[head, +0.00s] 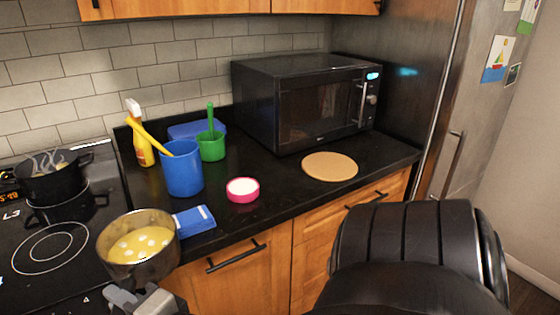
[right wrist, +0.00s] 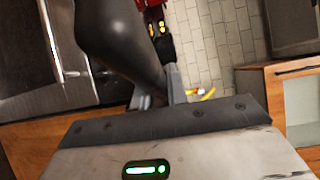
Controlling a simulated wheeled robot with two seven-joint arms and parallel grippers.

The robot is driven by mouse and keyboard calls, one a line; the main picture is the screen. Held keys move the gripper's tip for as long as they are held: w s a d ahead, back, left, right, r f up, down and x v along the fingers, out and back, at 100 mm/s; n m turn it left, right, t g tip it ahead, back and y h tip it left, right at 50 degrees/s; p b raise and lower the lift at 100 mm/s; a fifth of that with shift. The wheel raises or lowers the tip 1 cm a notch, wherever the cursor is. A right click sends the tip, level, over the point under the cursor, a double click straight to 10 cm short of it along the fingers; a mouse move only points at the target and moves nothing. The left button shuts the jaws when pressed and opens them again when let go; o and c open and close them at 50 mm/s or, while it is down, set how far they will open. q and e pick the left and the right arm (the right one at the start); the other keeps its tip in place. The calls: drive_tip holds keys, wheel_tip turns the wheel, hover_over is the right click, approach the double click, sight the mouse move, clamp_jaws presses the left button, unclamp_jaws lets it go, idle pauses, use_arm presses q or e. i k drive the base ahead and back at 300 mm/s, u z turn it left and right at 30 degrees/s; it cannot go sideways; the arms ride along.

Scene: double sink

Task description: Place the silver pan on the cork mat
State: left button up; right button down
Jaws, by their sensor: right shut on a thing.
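The silver pan (head: 112,262), holding yellow liquid with pale round pieces, is at the lower left of the head view, level with the counter's front left end. My right gripper (head: 128,298) is at the pan's near side, at the bottom edge, shut on the pan; the grip itself is mostly hidden. In the right wrist view the fingers (right wrist: 158,98) show, but the pan is not clearly visible. The round cork mat (head: 330,166) lies bare on the black counter in front of the microwave. My left gripper is not in view.
The microwave (head: 305,100) stands behind the mat. A steaming black pot (head: 48,182) is on the stove.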

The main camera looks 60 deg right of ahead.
sight(341, 177)
drive_tip(key=u, duration=0.05)
drive_tip(key=k, duration=0.75)
drive_tip(key=z, duration=0.9)
drive_tip(key=i, duration=0.7)
drive_tip(key=z, duration=0.55)
